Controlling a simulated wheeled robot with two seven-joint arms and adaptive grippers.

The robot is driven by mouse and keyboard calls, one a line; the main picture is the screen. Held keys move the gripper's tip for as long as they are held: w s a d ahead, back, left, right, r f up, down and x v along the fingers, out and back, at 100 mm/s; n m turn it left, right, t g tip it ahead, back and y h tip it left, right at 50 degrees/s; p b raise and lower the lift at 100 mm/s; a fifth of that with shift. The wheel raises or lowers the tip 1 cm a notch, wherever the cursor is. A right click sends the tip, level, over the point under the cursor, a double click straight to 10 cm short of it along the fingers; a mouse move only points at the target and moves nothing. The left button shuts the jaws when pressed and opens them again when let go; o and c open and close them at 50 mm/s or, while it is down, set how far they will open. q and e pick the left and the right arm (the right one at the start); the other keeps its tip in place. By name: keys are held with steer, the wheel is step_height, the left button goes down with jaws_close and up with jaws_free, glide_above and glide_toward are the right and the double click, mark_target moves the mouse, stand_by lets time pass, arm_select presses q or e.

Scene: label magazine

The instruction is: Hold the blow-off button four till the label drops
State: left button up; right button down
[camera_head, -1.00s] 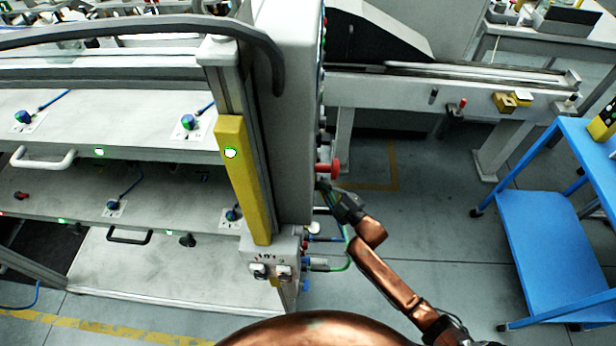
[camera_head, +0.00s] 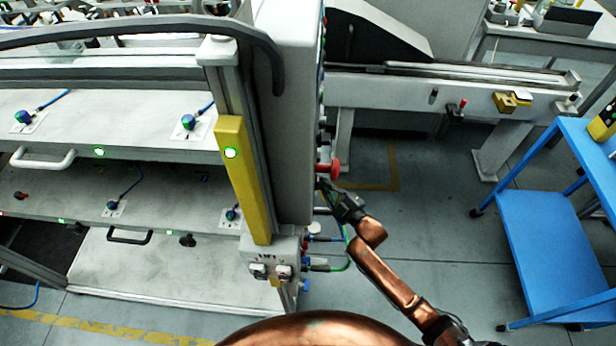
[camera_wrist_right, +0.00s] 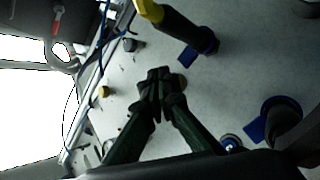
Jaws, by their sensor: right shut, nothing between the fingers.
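My right gripper (camera_head: 323,186) is at the right side of the grey control cabinet (camera_head: 288,120), just below a red mushroom knob (camera_head: 330,168). In the right wrist view the closed fingertips (camera_wrist_right: 160,78) point at a pale grey panel (camera_wrist_right: 225,85), with nothing held. A small brownish round part (camera_wrist_right: 181,82) shows just beside the fingertips, partly hidden by them. I cannot tell whether it is button four, or whether the tips touch it. No label can be made out. My left gripper is not in view.
The wrist view shows a yellow-and-black knob (camera_wrist_right: 165,20), a blue-collared part (camera_wrist_right: 270,118) and small yellowish buttons (camera_wrist_right: 104,92) on the panel. White machine shelves (camera_head: 110,120) stand at left. A blue cart (camera_head: 540,240) stands at right, with clear floor between.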

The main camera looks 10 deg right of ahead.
steer(key=shift+a, duration=0.1)
steer(key=shift+w+a, duration=0.1)
steer(key=shift+a, duration=0.25)
steer(key=shift+w+a, duration=0.15)
steer(key=shift+a, duration=0.3)
stand_by(1.3)
steer(key=shift+d, duration=0.1)
stand_by(0.8)
steer(key=shift+s+d+p, duration=0.25)
steer(key=shift+d+p, duration=0.1)
steer(key=shift+d, duration=0.4)
steer(key=d, duration=0.2)
steer(key=s+d, duration=0.1)
steer(key=d, duration=0.2)
steer(key=shift+s+p, duration=0.2)
steer(key=shift+p, duration=0.15)
